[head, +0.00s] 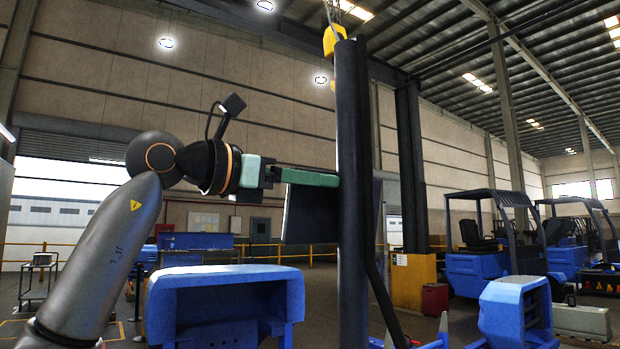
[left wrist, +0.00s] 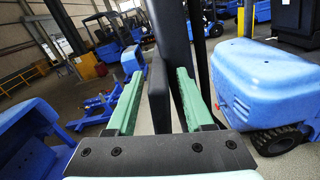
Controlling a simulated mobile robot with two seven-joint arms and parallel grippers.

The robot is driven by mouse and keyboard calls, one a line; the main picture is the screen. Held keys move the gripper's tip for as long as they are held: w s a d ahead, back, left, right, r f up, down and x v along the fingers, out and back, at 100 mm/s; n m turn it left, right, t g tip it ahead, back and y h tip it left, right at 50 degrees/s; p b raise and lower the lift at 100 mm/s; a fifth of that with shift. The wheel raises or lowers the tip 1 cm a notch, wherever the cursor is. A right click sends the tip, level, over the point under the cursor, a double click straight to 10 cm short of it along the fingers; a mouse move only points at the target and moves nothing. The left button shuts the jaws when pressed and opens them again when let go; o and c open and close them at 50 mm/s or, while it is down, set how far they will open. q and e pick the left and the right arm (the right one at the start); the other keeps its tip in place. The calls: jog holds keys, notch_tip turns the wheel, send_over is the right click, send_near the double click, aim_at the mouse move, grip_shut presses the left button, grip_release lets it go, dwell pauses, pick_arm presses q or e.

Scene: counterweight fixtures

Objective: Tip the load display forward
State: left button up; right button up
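The load display looks to be the dark flat panel (head: 310,216) beside a black upright post (head: 352,200) in the head view; its face is turned mostly away and cannot be read. My left gripper (head: 328,180) reaches in from the left at the panel's top, its green fingers pointing right. In the left wrist view the panel (left wrist: 159,98) stands edge-on between the two fingers of the gripper (left wrist: 160,76). Gaps show on both sides, so the gripper is open around it, not closed on it. The panel looks about upright. My right gripper is not in view.
A blue machine body (head: 225,283) stands below my left arm. Another blue body (head: 515,312) is at the lower right, with parked blue forklifts (head: 490,262) behind. A yellow hook block (head: 333,40) hangs near the post's top. Air around the forearm looks clear.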

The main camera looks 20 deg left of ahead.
pick_arm(q)
grip_shut()
dwell(0.4)
jog(key=shift+w+a+n+p, duration=0.25)
jog(key=shift+a+n+p, duration=0.1)
jog(key=shift+n, duration=0.65)
jog(key=shift+w+a+f+n, duration=0.1)
jog(key=shift+w+a+n, duration=0.1)
jog(key=shift+n, duration=0.5)
jog(key=shift+w+a+f+n, duration=0.1)
jog(key=shift+a+n, duration=0.05)
jog(key=shift+n, duration=0.55)
jog(key=shift+o, duration=0.6)
grip_release()
jog(key=shift+s, duration=0.1)
jog(key=shift+s+a, duration=0.25)
jog(key=b+v, duration=0.2)
jog(key=v, duration=0.9)
jog(key=shift+s+a+b, duration=0.25)
jog(key=shift+s+b, duration=0.05)
jog(key=shift+b, duration=0.05)
